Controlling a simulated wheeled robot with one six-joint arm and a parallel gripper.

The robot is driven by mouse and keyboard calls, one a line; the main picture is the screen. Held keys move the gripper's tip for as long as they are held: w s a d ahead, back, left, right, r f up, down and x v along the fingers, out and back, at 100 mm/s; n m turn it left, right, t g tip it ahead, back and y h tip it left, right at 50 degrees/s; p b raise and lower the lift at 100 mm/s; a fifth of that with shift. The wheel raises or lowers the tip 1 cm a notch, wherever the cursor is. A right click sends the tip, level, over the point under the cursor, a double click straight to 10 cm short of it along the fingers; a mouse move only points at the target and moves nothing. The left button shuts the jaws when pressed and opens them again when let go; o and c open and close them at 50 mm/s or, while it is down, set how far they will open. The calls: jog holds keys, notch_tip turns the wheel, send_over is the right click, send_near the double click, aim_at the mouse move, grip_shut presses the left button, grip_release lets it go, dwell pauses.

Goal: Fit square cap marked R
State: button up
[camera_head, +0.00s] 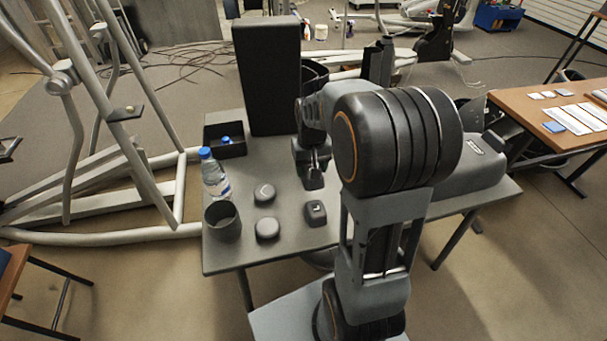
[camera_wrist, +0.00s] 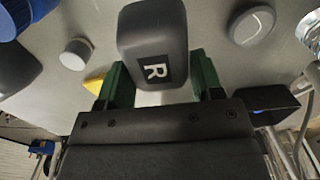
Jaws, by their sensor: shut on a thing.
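The square cap marked R (camera_wrist: 153,40) is dark grey with rounded corners, and its white R lies sideways in the wrist view. My gripper (camera_wrist: 162,88) is shut on it, with a green finger on either side. In the head view my gripper (camera_head: 313,176) hangs over the grey table, and the held cap is hard to make out there. A second square dark cap (camera_head: 316,211) lies on the table in front of the gripper; I cannot read its mark.
Two round caps (camera_head: 264,192) (camera_head: 267,229) lie left of the gripper. A dark cup (camera_head: 222,222), a water bottle (camera_head: 213,175) and an open black bin (camera_head: 226,140) line the left edge. A tall black panel (camera_head: 268,75) stands behind. A grey housing (camera_head: 473,170) sits right.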

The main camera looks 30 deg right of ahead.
jog(key=w+f, duration=0.3)
jog(key=f, duration=0.1)
jog(key=w+f, duration=0.2)
jog(key=shift+w+d+f, duration=0.15)
jog(key=shift+w+d, duration=0.15)
jog(key=shift+w+f+b, duration=0.1)
jog(key=shift+f+b, duration=0.35)
jog(key=shift+f, duration=1.1)
jog(key=shift+f, duration=0.1)
jog(key=shift+f, duration=0.15)
jog(key=o, duration=1)
